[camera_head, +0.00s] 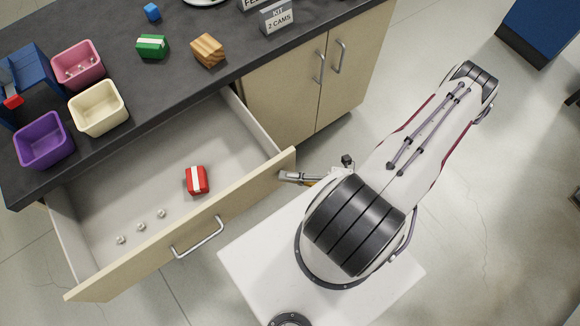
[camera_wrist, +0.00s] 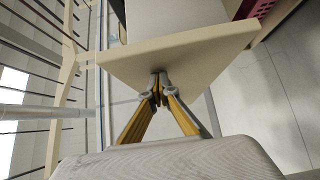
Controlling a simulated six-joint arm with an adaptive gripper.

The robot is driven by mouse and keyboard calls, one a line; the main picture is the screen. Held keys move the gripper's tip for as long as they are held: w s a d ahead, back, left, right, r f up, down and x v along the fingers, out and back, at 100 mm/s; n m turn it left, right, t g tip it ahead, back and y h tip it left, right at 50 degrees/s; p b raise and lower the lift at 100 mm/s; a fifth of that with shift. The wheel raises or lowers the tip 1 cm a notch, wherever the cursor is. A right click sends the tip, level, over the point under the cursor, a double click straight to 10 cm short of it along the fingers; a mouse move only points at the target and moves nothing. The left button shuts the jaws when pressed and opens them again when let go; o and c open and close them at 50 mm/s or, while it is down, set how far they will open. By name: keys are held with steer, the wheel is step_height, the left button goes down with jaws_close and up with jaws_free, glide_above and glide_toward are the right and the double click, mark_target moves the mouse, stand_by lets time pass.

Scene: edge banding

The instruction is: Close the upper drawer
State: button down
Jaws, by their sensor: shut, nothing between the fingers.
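The upper drawer (camera_head: 235,204) is pulled far out from under the dark worktop, with its pale front panel facing down-right and a metal bar handle (camera_head: 198,237) on it. A red block with a white band (camera_head: 197,180) and three small metallic balls (camera_head: 142,227) lie inside. My gripper (camera_head: 286,177) is shut and empty, at the outer face of the drawer front near its right end. In the wrist view, my gripper (camera_wrist: 160,78) has its fingertips together at the pale drawer front (camera_wrist: 190,55), appearing to touch it.
The worktop (camera_head: 115,75) holds a purple bin (camera_head: 43,140), a cream bin (camera_head: 98,108), a pink bin (camera_head: 77,65), and green, wooden and blue blocks. Shut cabinet doors (camera_head: 325,75) stand right of the drawer. Floor beyond is open.

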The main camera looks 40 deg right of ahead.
steer(key=w, duration=2.9)
steer(key=shift+w+r, duration=0.1)
steer(key=s+d, duration=0.7)
steer(key=s, duration=0.4)
steer(key=shift+s, duration=0.4)
stand_by(0.6)
